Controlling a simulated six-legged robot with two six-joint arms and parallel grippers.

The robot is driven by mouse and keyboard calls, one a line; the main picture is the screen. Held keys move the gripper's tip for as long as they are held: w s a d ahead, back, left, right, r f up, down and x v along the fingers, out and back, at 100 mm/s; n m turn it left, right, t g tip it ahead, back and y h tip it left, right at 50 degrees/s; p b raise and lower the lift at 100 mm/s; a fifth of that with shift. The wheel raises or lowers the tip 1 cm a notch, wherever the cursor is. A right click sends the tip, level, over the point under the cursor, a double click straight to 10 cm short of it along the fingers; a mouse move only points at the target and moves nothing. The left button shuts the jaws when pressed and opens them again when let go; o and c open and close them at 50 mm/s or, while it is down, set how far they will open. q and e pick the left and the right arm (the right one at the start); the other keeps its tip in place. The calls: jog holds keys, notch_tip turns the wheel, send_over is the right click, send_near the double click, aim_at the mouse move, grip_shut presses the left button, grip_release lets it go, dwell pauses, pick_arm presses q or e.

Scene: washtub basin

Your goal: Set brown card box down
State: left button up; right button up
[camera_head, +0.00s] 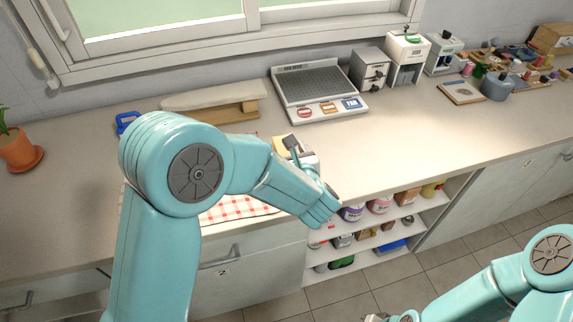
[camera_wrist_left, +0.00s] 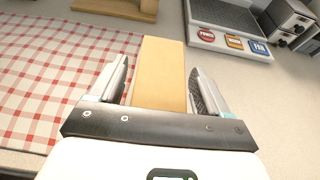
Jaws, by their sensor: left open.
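The brown card box (camera_wrist_left: 161,75) is a long tan block lying between the two fingers of my left gripper (camera_wrist_left: 155,88) in the left wrist view. The fingers are open, with a gap on each side of the box. The box appears to rest on the worktop beside the checked cloth. In the head view only part of the box (camera_head: 284,146) shows, behind my left gripper (camera_head: 298,150). My right arm comes in at the lower right of the head view, and its gripper is mostly cut off by the bottom edge.
A red-and-white checked cloth (camera_wrist_left: 55,75) lies left of the box. A grey tray unit with buttons (camera_head: 316,93) stands behind, with small machines (camera_head: 370,68) to its right. A padded wooden board (camera_head: 215,99) and a potted plant (camera_head: 19,152) are at left. Worktop right of the box is clear.

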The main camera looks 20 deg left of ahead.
pick_arm(q)
jog(key=shift+a, duration=0.1)
jog(key=c, duration=1.1)
jog(key=shift+c, duration=0.2)
